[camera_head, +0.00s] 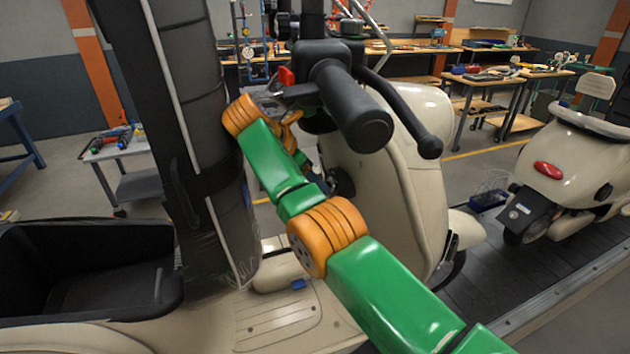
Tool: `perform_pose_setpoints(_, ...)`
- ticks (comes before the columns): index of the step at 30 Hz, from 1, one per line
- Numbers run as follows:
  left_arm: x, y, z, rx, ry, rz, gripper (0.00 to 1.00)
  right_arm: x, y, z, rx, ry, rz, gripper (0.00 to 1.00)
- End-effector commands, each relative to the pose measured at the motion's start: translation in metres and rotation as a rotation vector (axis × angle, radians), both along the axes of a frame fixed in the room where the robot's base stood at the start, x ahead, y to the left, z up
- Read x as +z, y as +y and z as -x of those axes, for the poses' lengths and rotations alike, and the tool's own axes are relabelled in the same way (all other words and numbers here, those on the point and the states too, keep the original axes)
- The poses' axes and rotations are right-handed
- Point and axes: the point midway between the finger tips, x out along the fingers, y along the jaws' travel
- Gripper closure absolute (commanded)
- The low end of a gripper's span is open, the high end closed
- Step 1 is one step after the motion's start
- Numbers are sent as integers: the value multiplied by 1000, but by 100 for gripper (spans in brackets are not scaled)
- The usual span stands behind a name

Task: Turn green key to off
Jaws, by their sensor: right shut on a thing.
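A cream scooter stands in front of me, with its black handlebar grip (352,108) and cream front shield (405,190). My right arm, green and orange, bends up over the footboard and folds back down behind its own link. My right gripper (318,185) is a small dark shape at the inner side of the front shield, below the handlebar. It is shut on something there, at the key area. The green key itself is hidden behind my arm and the gripper, so its angle cannot be told. My left gripper is not in view.
A black seat bucket (85,270) is at lower left, beside a tall dark column. A second cream scooter (570,165) stands to the right on the slat conveyor (510,260). Workbenches are far behind.

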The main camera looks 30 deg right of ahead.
Motion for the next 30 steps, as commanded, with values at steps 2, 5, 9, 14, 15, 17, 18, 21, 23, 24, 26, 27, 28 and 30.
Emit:
perform_pose_setpoints(2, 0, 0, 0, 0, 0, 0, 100, 0, 0, 0, 0, 0, 0, 100)
perform_pose_setpoints(5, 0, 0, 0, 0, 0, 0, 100, 0, 0, 0, -1, 1, 0, 100)
perform_pose_setpoints(9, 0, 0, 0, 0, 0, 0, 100, 0, -1, 4, 1, 26, -5, 100)
perform_pose_setpoints(14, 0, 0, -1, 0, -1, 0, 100, 0, -1, 8, 4, 55, -12, 39)
perform_pose_setpoints(15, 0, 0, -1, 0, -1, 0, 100, 0, -1, 8, 4, 55, -12, 28)
perform_pose_setpoints(17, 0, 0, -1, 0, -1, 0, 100, 0, -1, 8, 5, 54, -12, 25)
perform_pose_setpoints(18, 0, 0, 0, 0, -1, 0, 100, 0, -1, 8, 5, 54, -12, 25)
perform_pose_setpoints(21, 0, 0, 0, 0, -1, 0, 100, 0, -1, 8, 5, 54, -12, 25)
perform_pose_setpoints(23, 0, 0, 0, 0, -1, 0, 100, 0, -1, 8, 5, 53, -12, 25)
perform_pose_setpoints(24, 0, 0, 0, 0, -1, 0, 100, 0, -1, 8, 5, 53, -12, 25)
perform_pose_setpoints(26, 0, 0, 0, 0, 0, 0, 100, 0, 0, 7, 5, 53, -12, 25)
perform_pose_setpoints(27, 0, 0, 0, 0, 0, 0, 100, 0, 0, 7, 5, 53, -12, 25)
perform_pose_setpoints(28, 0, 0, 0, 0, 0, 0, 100, 0, 0, 7, 5, 52, -12, 25)
perform_pose_setpoints(30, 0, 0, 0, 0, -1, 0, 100, -1, 0, 5, 5, 34, -7, 25)
